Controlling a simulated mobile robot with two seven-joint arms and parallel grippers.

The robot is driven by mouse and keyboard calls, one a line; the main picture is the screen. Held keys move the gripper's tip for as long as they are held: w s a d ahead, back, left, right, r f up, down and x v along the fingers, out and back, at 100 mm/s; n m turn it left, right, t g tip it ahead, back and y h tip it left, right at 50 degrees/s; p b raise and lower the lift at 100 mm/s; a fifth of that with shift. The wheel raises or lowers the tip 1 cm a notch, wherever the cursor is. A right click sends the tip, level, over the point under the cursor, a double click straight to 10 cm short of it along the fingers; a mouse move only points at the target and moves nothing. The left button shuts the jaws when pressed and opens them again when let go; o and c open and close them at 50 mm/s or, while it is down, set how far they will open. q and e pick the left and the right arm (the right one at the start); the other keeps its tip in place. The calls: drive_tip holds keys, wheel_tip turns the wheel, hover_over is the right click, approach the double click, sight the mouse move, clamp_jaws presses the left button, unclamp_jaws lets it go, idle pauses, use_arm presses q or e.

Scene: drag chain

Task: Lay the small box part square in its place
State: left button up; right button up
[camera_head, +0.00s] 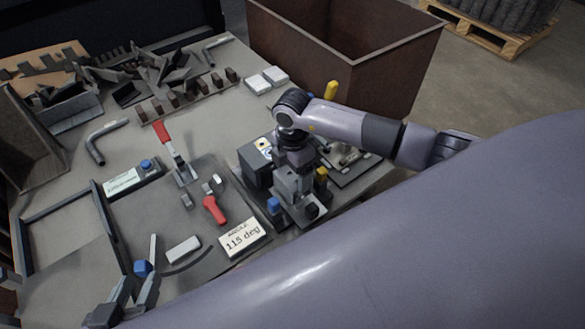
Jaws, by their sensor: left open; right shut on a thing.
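My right gripper (293,172) points down over a small fixture (312,209) with blue and yellow knobs at the table's right edge. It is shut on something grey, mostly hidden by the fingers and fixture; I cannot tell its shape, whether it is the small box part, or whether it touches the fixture.
Red-handled clamps (214,209) (165,135) stand mid-table. An angle sign (242,239) reads 115 deg. A dark box (257,163) stands beside the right gripper. Brackets and scrap (125,92) crowd the back left. A rusty bin (350,72) stands behind the table.

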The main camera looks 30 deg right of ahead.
use_arm(q)
drive_tip(key=shift+d+f+b, duration=0.1)
drive_tip(key=shift+f+b, duration=0.55)
drive_tip(key=shift+b, duration=0.1)
use_arm(e)
drive_tip(key=shift+f, duration=1.15)
idle(0.4)
drive_tip(key=o, duration=1.3)
wheel_tip(320, 180, up, 2)
drive_tip(key=shift+r+p, duration=0.2)
drive_tip(key=shift+p, duration=0.4)
wheel_tip(320, 180, up, 4)
drive_tip(key=shift+f+p, duration=0.1)
drive_tip(key=shift+p, duration=0.55)
drive_tip(key=shift+r, duration=0.5)
use_arm(q)
drive_tip(key=shift+s+a+r+y, duration=0.3)
drive_tip(key=shift+a+r+y, duration=0.15)
drive_tip(key=shift+a, duration=0.35)
